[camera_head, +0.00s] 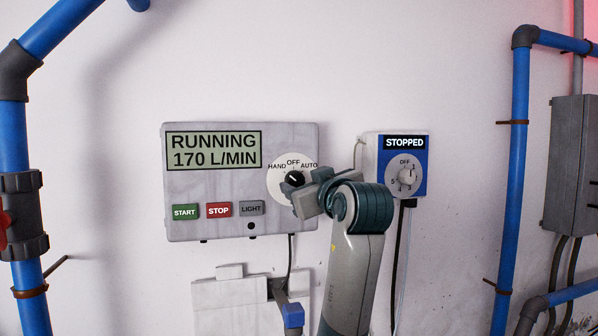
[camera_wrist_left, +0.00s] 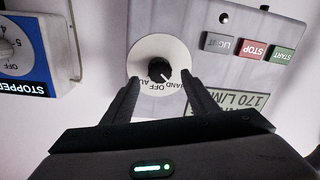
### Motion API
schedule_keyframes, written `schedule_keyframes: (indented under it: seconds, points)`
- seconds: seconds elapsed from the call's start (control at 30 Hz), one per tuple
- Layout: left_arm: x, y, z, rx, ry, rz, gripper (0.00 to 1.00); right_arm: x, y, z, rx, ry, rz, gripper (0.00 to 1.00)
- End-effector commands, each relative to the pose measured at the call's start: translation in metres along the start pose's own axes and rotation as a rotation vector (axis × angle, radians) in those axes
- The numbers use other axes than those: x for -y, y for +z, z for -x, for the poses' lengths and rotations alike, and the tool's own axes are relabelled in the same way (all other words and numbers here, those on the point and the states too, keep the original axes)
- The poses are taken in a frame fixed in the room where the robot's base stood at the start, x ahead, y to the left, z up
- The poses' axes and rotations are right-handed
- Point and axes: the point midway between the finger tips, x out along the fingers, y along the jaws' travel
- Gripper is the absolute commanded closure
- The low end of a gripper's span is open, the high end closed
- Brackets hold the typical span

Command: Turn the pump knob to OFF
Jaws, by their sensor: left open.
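The pump panel (camera_head: 190,188) is a grey box on the wall, and its display reads RUNNING 170 L/MIN. Its black knob (camera_head: 294,178) sits on a white round dial marked HAND, OFF and AUTO. The knob's white mark points up and left, toward HAND. The knob also shows in the left wrist view (camera_wrist_left: 160,69), where the panel appears upside down. My left gripper (camera_head: 303,194) is at the knob's lower right in the head view. In the wrist view its fingers (camera_wrist_left: 160,82) are open, with the knob between and just beyond their tips. Contact cannot be told.
Green START (camera_head: 185,212), red STOP (camera_head: 219,210) and grey LIGHT (camera_head: 251,208) buttons sit left of the knob. A second blue and white controller (camera_head: 420,170) reading STOPPED, with its own dial, is to the right. Blue pipes (camera_head: 513,150) run along both sides.

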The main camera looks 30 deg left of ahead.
Motion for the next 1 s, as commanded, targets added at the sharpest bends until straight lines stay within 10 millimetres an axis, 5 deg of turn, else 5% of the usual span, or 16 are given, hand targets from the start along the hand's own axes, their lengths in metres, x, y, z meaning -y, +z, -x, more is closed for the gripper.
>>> schedule_keyframes:
  seconds: [0.3, 0.67, 0.83, 1.0]
  points:
    - [0.0, -0.001, -0.031, -0.001, 0.0, -0.001, 0.47, 0.005, -0.003, 0.016, -0.001, -0.005, -0.003, 0.69]
    - [0.0, 0.0, -0.034, -0.001, 0.0, 0.0, 0.47, 0.005, -0.003, 0.016, -0.001, -0.006, -0.003, 0.69]
    - [0.0, 0.0, -0.034, -0.001, 0.0, 0.0, 0.87, 0.004, -0.002, 0.016, -0.001, -0.004, -0.002, 0.69]
    - [0.0, 0.0, -0.034, -0.001, 0.0, -0.001, 0.88, 0.002, -0.002, 0.016, 0.0, -0.002, -0.001, 0.69]
